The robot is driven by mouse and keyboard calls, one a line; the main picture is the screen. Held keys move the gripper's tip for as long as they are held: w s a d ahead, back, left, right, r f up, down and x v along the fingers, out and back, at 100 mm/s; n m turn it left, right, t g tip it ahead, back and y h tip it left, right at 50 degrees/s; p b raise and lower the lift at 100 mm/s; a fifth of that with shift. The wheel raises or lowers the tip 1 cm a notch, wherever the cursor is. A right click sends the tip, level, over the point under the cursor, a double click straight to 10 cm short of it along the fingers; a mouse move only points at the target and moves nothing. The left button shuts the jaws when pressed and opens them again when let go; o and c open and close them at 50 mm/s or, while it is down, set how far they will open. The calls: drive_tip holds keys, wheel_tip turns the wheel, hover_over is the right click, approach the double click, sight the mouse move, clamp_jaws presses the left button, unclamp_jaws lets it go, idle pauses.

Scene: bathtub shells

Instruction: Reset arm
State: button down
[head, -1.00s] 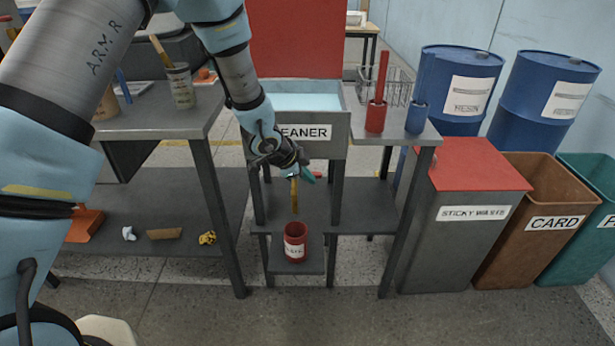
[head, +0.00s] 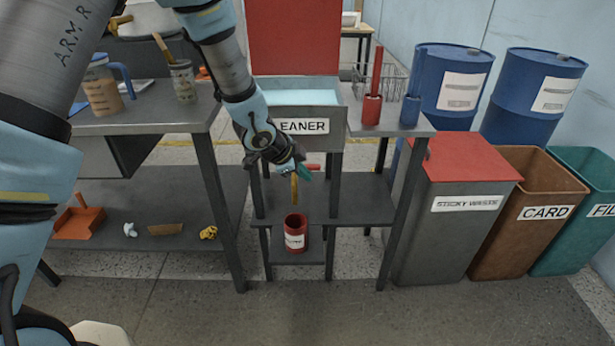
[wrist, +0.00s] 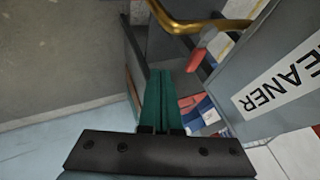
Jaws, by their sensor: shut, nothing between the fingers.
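My gripper (head: 304,172) hangs at the end of my arm in front of the grey cleaner tank (head: 335,128). In the wrist view its two teal fingers (wrist: 160,100) lie together with nothing between them. A brass spout (head: 294,188) points down close to the gripper, and it curves across the top of the wrist view (wrist: 205,25). A small red handle (wrist: 202,58) shows by the spout, apart from the fingers in the wrist view. A red can (head: 296,236) stands under the spout on a low shelf.
A grey workbench (head: 150,122) with pots stands to the left. A red tube (head: 372,110) and a blue tube (head: 411,112) stand on the right table top. A sticky waste bin (head: 448,240), card bin (head: 510,240) and blue drums (head: 530,105) are further right. Floor in front is clear.

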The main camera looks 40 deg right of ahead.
drive_tip(key=v, duration=0.7)
drive_tip(key=shift+s+r, duration=0.15)
drive_tip(key=shift+s, duration=0.1)
